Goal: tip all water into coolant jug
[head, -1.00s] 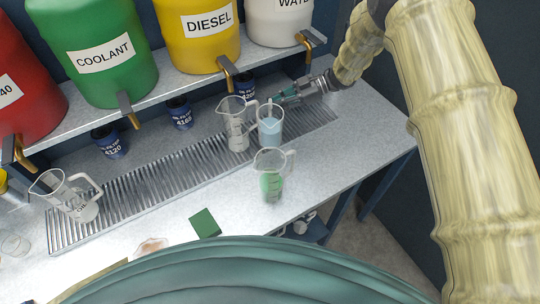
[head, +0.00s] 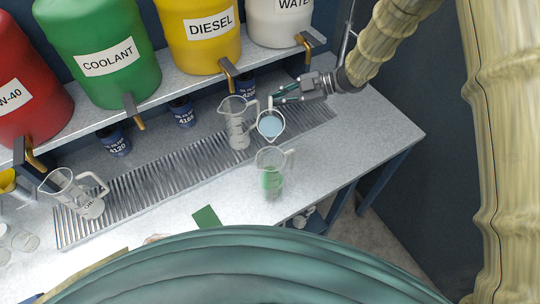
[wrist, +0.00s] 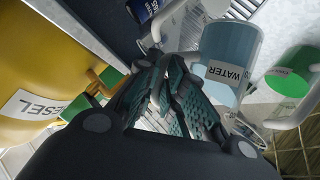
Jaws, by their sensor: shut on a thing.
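The water jug (head: 271,124) is a clear jug with pale blue liquid. My gripper (head: 285,98) is shut on its handle from behind, and the jug looks tilted toward the front of the bench. In the wrist view the jug (wrist: 229,60) shows a WATER label, with the gripper fingers (wrist: 160,88) beside it. The coolant jug (head: 270,173), clear with green liquid, stands upright on the bench in front of the water jug. It also shows at the right of the wrist view (wrist: 289,84). I see no stream of water between the jugs.
An empty-looking clear jug (head: 236,124) stands close to the left of the water jug. Another jug (head: 78,193) stands on the far left of the drain grate (head: 150,180). Labelled drums and taps overhang the back. A green block (head: 206,217) lies in front.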

